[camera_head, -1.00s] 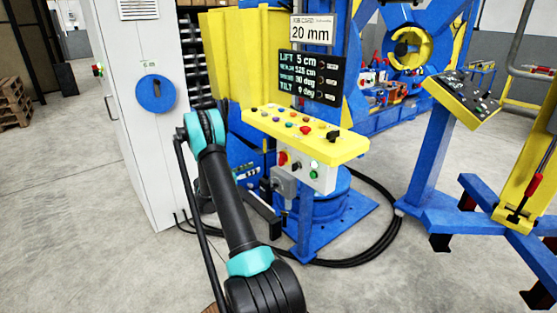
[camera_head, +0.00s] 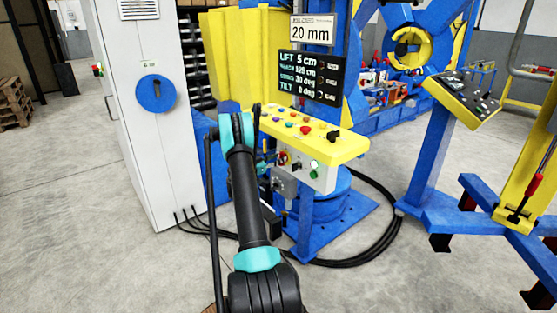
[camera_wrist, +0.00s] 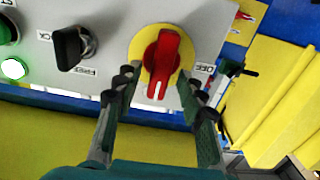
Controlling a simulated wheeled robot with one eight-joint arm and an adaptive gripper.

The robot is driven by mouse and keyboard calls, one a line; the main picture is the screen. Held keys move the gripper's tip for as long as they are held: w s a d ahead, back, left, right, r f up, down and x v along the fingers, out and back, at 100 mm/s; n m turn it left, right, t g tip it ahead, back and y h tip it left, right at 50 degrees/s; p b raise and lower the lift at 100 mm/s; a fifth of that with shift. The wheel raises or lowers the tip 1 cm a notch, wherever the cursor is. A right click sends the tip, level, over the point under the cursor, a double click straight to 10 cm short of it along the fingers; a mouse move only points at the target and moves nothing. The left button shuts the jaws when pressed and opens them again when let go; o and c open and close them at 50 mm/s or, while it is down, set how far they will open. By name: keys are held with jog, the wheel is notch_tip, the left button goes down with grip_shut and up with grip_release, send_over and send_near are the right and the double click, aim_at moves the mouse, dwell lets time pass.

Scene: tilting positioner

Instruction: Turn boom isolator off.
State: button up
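A red rotary switch handle (camera_wrist: 161,60) on a round yellow plate (camera_wrist: 139,47) sits on a grey panel (camera_wrist: 207,20) in the wrist view. The handle stands nearly upright in the picture, a white mark at its lower end. A label reading OFF (camera_wrist: 204,68) is right of the plate. My gripper (camera_wrist: 163,88) is open, one finger on each side of the handle's lower end. I cannot tell whether either finger touches it. In the head view my gripper is at the left of the control box (camera_head: 322,183), mostly hidden by my arm.
A black knob (camera_wrist: 74,47) and a green lit button (camera_wrist: 12,69) are left of the handle. A yellow button ledge (camera_head: 350,150) overhangs the box. A display (camera_head: 311,75) stands above. A white cabinet (camera_head: 145,130) with a blue disc (camera_head: 155,93) is at left. Open floor lies farther left.

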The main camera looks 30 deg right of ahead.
jog(key=shift+d, duration=0.2)
grip_shut()
jog(key=shift+n, duration=0.4)
jog(key=shift+w+a+f+n, duration=0.1)
jog(key=shift+w+f+n, duration=0.1)
jog(key=shift+n, duration=2.65)
jog(key=shift+w+d+f+n, duration=0.1)
jog(key=shift+w+f+n, duration=0.1)
jog(key=shift+n, duration=2.7)
jog(key=shift+w+a+f+n, duration=0.1)
jog(key=shift+w+f+n, duration=0.1)
jog(key=shift+n, duration=2.65)
